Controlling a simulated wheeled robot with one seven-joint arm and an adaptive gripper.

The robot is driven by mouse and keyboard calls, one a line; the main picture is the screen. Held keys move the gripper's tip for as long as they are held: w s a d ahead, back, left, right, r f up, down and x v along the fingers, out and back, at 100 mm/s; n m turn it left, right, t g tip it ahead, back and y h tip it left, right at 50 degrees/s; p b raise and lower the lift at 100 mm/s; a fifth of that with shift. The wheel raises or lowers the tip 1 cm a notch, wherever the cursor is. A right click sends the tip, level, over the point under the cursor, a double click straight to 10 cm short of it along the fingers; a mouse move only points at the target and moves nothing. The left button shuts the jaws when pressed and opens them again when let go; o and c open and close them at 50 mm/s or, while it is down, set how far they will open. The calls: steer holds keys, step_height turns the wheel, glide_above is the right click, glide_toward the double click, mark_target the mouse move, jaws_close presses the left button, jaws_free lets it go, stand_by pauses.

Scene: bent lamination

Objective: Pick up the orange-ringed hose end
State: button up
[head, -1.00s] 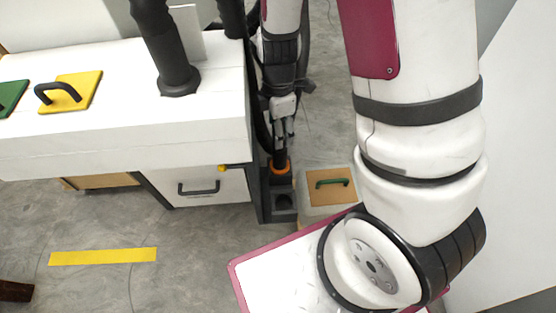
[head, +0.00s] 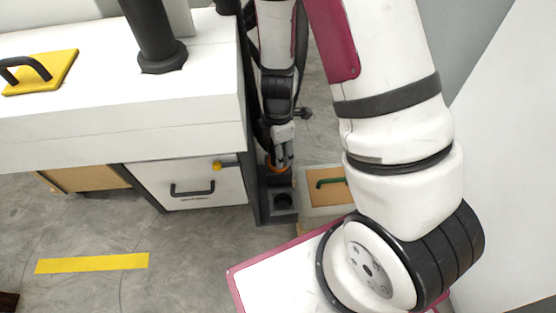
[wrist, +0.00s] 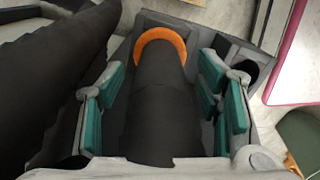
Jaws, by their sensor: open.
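The black hose end (wrist: 163,105) with its orange ring (wrist: 160,38) runs up the middle of the wrist view. It stands in a dark grey holder (wrist: 235,42) beside an empty round socket. My gripper (wrist: 165,92) is open, with green-padded fingers on the left and right of the hose. Gaps show on both sides, though contact lower down cannot be told. In the head view the orange ring (head: 277,169) shows just below my gripper (head: 281,152), whose fingers point down. Most of the hose is hidden there by my arm.
A thick black hose (wrist: 62,70) runs close on the left in the wrist view.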

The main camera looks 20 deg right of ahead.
steer(key=shift+f+b, duration=0.3)
steer(key=shift+f, duration=0.65)
steer(key=c, duration=1.2)
steer(key=shift+o, duration=0.2)
steer(key=shift+r, duration=0.15)
step_height(320, 180, up, 7)
steer(key=p, duration=0.4)
steer(key=shift+r, duration=0.2)
steer(key=s+d, duration=0.2)
steer(key=d, duration=0.6)
steer(key=s+d+p, duration=0.1)
steer(key=s+d, duration=0.2)
steer(key=d, duration=0.6)
steer(key=shift+s+f, duration=0.3)
